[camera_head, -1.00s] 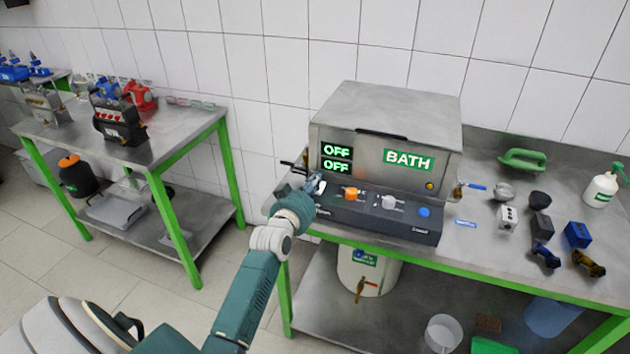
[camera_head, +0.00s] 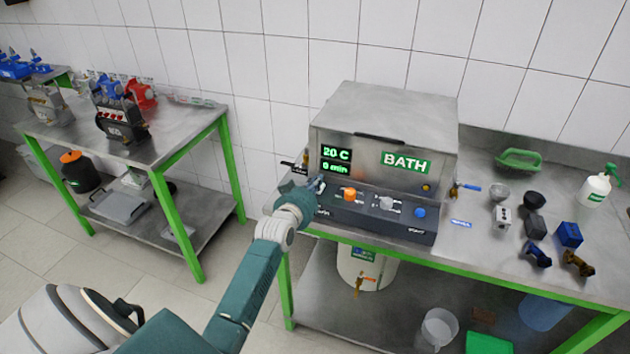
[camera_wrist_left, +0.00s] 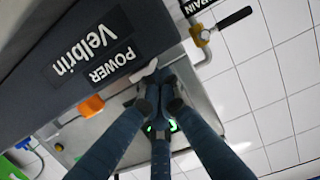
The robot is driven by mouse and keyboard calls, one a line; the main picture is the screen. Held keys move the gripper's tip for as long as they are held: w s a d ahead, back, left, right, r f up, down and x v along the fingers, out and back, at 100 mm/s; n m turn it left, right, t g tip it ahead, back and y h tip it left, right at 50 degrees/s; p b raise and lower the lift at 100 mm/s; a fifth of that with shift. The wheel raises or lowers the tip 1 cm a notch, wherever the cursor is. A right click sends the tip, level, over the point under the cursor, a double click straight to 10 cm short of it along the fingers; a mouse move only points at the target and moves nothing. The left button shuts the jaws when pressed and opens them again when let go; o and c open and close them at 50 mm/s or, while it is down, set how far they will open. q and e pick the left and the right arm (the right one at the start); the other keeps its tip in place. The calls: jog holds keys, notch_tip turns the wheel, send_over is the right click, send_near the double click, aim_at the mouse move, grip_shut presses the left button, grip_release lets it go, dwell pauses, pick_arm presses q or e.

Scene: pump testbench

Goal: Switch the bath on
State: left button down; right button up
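The bath (camera_head: 385,125) is a grey metal box with a green BATH label on the bench. Its display (camera_head: 336,160) is lit and reads "20 C" and "0 min". On its dark front panel (camera_head: 375,218) are an orange knob (camera_head: 349,194), a pale knob (camera_head: 386,203) and a blue button (camera_head: 419,212). My left gripper (camera_head: 316,186) is at the panel's left end. In the left wrist view, the white power switch (camera_wrist_left: 145,70) is beside the POWER label, just past the drawn-together fingertips (camera_wrist_left: 157,92). Contact cannot be told. My right gripper is out of view.
A black-handled drain valve (camera_wrist_left: 203,38) is close to the fingers. Right of the bath lie a blue-handled valve (camera_head: 468,187), several small parts and a spray bottle (camera_head: 597,187). A white bucket (camera_head: 368,268) is below. Another bench (camera_head: 165,130) is at left.

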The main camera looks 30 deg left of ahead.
aim_at(321, 164)
pick_arm(q)
jog(key=shift+r, duration=0.2)
jog(key=r+p, duration=0.3)
jog(key=r, duration=0.1)
jog(key=shift+w+a, duration=0.15)
jog(key=shift+w, duration=0.2)
jog(key=r+b+v, duration=0.1)
jog(key=v, duration=0.9)
jog(key=shift+w+r+b, duration=0.15)
jog(key=shift+r+b, duration=0.1)
jog(key=shift+b, duration=0.15)
